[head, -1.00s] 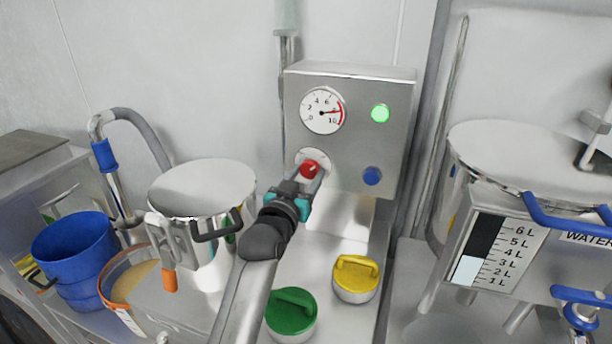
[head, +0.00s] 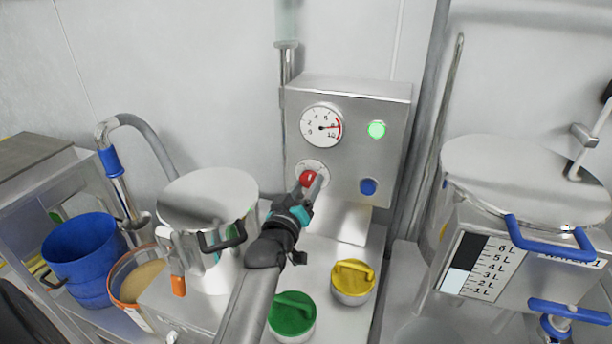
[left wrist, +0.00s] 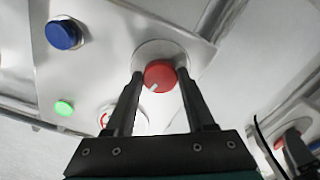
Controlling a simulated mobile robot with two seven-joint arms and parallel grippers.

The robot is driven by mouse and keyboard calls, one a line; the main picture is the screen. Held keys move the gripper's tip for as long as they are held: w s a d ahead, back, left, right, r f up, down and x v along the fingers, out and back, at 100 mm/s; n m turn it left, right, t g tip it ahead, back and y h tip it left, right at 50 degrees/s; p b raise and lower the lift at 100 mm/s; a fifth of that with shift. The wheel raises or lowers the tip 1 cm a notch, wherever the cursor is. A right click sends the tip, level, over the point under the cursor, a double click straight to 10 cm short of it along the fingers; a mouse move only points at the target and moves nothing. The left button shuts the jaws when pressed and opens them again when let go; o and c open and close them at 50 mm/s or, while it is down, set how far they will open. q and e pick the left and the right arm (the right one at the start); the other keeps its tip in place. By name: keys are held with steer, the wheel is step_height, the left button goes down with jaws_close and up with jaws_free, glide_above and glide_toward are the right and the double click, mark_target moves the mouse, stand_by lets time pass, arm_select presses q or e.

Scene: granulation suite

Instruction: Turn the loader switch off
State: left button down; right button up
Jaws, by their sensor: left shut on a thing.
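The loader switch is a red round knob (head: 308,178) on a pale round plate, low on the front of the grey control box (head: 385,100). My left gripper (head: 309,187) reaches up to it from below and is shut on the knob. In the left wrist view the two dark fingers stand on either side of the red knob (left wrist: 160,76), which has a white pointer mark toward its lower left. The green lamp (head: 376,129) on the box is lit. My right gripper is not in view.
A dial gauge (head: 321,126) and a blue button (head: 368,187) are on the same box. Below are a green-lidded (head: 292,313) and a yellow-lidded container (head: 352,280). A steel pot (head: 208,205) and blue bucket (head: 78,252) stand left; a water tank (head: 525,185) stands right.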

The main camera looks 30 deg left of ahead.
arm_select(q)
steer(key=n+p, duration=0.2)
steer(key=n, duration=0.1)
steer(key=shift+r, duration=0.1)
steer(key=n+p, duration=0.1)
steer(key=n, duration=0.1)
steer(key=shift+n, duration=0.3)
steer(key=n+p, duration=0.1)
steer(key=n, duration=0.2)
steer(key=shift+n+p, duration=0.35)
steer(key=shift+n, duration=1.45)
steer(key=shift+d, duration=0.1)
steer(key=shift+c, duration=1.3)
jaws_free()
